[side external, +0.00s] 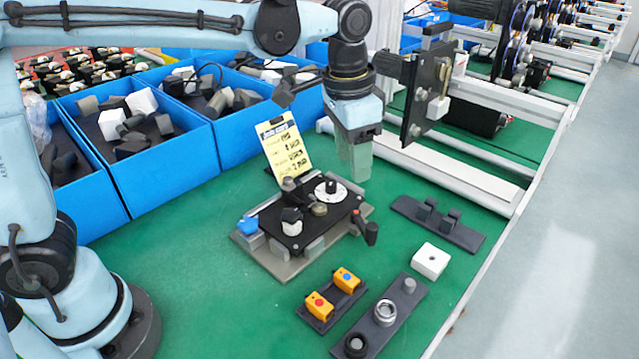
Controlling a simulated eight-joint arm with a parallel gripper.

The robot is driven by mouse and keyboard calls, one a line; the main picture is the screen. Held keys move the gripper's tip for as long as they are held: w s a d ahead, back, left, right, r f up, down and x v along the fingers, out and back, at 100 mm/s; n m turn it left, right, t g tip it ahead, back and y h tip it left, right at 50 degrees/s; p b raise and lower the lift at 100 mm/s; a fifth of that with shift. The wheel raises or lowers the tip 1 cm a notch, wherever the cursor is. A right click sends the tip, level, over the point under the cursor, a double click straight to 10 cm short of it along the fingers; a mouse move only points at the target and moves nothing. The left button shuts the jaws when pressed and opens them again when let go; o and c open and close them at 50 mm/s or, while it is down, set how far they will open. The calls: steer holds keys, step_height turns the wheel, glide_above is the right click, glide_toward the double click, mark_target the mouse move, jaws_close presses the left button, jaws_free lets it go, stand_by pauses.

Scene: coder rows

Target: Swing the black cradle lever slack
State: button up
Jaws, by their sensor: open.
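The cradle (280,265) is a grey base plate on the green table, with a black plate clamped on top. The black plate carries a white dial (331,191) with a black knob, and a white-and-black knob (292,221). A blue knob (247,226) sits at the left edge. My gripper (356,172) points down above and behind the cradle's right side, apart from the lever. It is open, with pale green fingers and nothing visible between them.
A yellow label card (285,147) stands behind the cradle. In front are an orange two-button block (333,298), a dark strip with round parts (382,320) and a white block (430,261). A dark bracket (437,222) lies right. Blue bins (165,165) stand behind left.

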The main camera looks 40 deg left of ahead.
mark_target(372, 226)
steer(key=shift+m+g, duration=0.7)
steer(key=d+f, duration=0.1)
steer(key=f, duration=0.3)
steer(key=w+d+f, duration=0.1)
steer(key=f, duration=0.4)
steer(key=d+f, duration=0.2)
steer(key=f, duration=0.2)
steer(key=shift+w+f, duration=0.25)
steer(key=shift+w, duration=0.05)
steer(key=shift+c, duration=0.4)
jaws_close()
